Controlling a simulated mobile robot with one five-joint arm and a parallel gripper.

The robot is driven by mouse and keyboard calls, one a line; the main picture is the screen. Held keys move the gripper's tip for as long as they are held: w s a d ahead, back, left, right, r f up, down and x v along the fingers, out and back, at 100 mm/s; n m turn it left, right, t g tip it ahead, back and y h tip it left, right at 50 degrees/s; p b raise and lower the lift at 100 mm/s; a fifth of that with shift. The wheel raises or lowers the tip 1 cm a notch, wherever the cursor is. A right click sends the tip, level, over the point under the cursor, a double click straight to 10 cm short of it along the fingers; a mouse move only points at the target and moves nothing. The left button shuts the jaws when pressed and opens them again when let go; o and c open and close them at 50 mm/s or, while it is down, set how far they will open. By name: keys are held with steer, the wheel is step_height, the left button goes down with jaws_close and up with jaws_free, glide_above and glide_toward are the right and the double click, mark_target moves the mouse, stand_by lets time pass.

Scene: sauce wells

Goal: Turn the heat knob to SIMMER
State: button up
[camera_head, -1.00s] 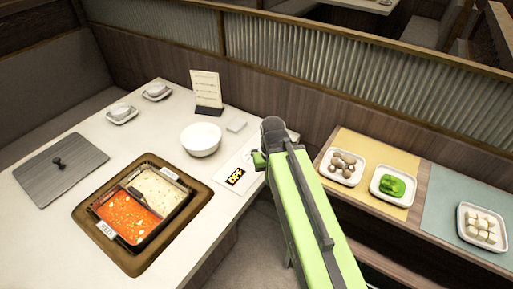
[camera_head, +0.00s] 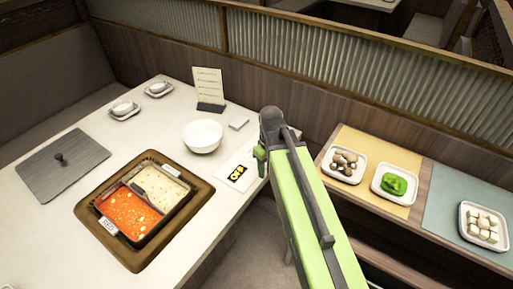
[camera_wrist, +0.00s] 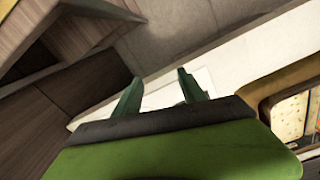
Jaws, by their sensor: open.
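A pale control panel (camera_head: 229,184) lies on the right edge of the white table, with a small black display (camera_head: 238,173) on it. The display's yellow lettering is too small to read surely. I cannot make out the heat knob; my arm and gripper cover the far right end of the panel. My gripper (camera_head: 259,160) is over the table's right edge, beside the display. In the wrist view my gripper (camera_wrist: 160,76) has its two green fingers apart, with the pale panel (camera_wrist: 199,80) beyond and between them. I see nothing held.
A hot pot (camera_head: 184,220) with red and pale broth sits in a brown surround. A white bowl (camera_head: 202,137), a menu stand (camera_head: 208,88) and a grey lid (camera_head: 80,172) are on the table. Plates of food stand on the ledge at right, including green vegetables (camera_head: 393,183).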

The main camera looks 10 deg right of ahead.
steer(key=shift+o, duration=0.3)
steer(key=w+r+n+p, duration=0.2)
steer(key=w+n, duration=0.1)
steer(key=w, duration=0.3)
steer(key=w+r+n+p, duration=0.3)
steer(key=w, duration=0.4)
steer(key=shift+a+r, duration=0.25)
steer(key=w+r+n+p, duration=0.1)
steer(key=w+r+p, duration=0.4)
steer(key=f+b, duration=1.8)
steer(key=shift+w+a, duration=0.25)
steer(key=shift+r, duration=0.1)
jaws_close()
